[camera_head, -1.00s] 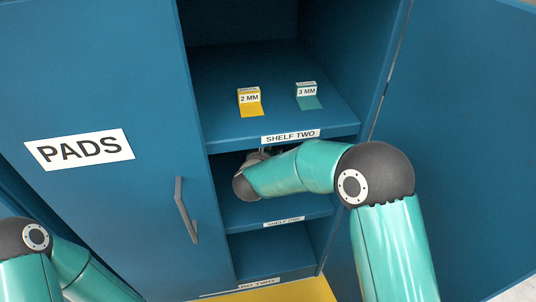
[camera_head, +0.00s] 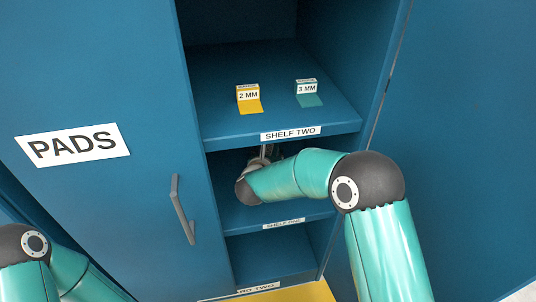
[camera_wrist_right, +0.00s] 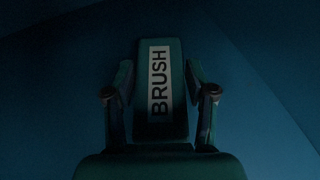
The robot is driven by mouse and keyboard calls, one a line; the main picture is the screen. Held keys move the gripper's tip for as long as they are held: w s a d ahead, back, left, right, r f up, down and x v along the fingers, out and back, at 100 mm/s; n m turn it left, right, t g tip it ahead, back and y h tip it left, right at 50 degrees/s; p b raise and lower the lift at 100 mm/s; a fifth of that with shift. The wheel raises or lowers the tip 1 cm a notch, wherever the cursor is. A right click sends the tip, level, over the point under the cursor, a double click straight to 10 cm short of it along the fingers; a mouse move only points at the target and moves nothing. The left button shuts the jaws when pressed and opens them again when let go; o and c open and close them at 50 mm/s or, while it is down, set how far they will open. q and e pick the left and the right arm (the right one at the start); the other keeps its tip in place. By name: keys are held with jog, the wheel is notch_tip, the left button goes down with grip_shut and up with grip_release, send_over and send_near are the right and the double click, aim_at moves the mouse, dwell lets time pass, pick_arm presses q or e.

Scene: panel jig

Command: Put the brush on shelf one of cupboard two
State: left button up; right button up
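The brush (camera_wrist_right: 174,105) is a dark green block with a white BRUSH label, seen in the dim right wrist view. My right gripper (camera_wrist_right: 160,85) has one finger close along each side of it and looks shut on it; the contact is dark. In the head view my right arm reaches into the shelf one compartment of the open cupboard, under shelf two. Shelf one (camera_head: 312,210) carries a SHELF ONE label on its front edge. My right gripper (camera_head: 265,153) is mostly hidden there behind its wrist. The brush is hidden in the head view. My left gripper is out of view.
Shelf two (camera_head: 225,118) is just above my right arm and holds a yellow 2 MM piece (camera_head: 248,99) and a teal 3 MM piece (camera_head: 308,94). A PADS door (camera_head: 100,210) with a grey handle (camera_head: 182,209) stands left. An open door (camera_head: 470,130) stands right.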

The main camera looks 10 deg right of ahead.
jog(key=shift+o, duration=0.8)
jog(key=shift+r, duration=0.1)
jog(key=shift+s+a+r, duration=0.1)
jog(key=p+v, duration=0.2)
jog(key=v, duration=0.8)
jog(key=shift+s+a+r, duration=0.1)
jog(key=shift+s, duration=0.05)
jog(key=shift+s+a+r+p, duration=0.1)
jog(key=shift+s+p, duration=0.05)
jog(key=shift+s, duration=0.15)
jog(key=shift+s+a+r+p, duration=0.1)
jog(key=shift+s+p, duration=0.05)
jog(key=shift+s, duration=0.2)
